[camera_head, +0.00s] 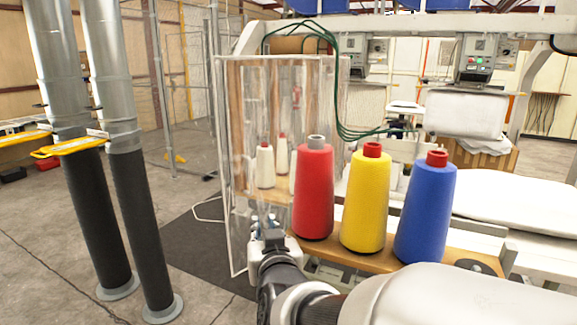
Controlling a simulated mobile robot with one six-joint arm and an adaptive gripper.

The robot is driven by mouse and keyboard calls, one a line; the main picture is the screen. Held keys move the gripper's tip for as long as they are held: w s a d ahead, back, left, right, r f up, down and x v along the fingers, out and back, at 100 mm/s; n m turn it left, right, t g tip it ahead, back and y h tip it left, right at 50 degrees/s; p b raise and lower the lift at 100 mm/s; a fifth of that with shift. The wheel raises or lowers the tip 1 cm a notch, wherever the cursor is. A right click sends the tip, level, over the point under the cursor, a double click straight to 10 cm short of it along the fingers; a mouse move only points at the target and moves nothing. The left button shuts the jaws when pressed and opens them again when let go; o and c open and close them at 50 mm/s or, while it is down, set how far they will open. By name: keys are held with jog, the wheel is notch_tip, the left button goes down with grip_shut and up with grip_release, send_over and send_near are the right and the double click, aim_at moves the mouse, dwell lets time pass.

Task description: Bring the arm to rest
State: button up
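My arm reaches in from the bottom right, and my gripper (266,224) is at the lower middle, in front of a clear-walled cabinet. It is small and points away from the camera, so I cannot tell whether its fingers are open or shut. The red thread cone (314,192) stands just right of the gripper. A yellow cone (365,200) and a blue cone (426,208) stand upright farther right, on a wooden shelf (460,268).
The clear cabinet (236,120) stands behind the gripper, with small white cones (265,166) inside. Two metal pipes with black hoses (105,215) rise at left. A white pillow (520,200) lies at right. Open concrete floor shows between hoses and cabinet.

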jog(key=s+d+f+g+h, duration=0.1)
jog(key=s+d+f+g, duration=0.2)
jog(key=s+d, duration=0.3)
jog(key=s+d+f+m+g+h, duration=0.1)
jog(key=s+d+f+g, duration=0.2)
jog(key=s, duration=1.2)
jog(key=s+d+f+m+g+h, duration=0.1)
jog(key=s+d+f+g, duration=0.2)
jog(key=s+d, duration=0.7)
jog(key=shift+s+f+g, duration=0.35)
jog(key=shift+s+g, duration=0.05)
jog(key=shift+g, duration=0.7)
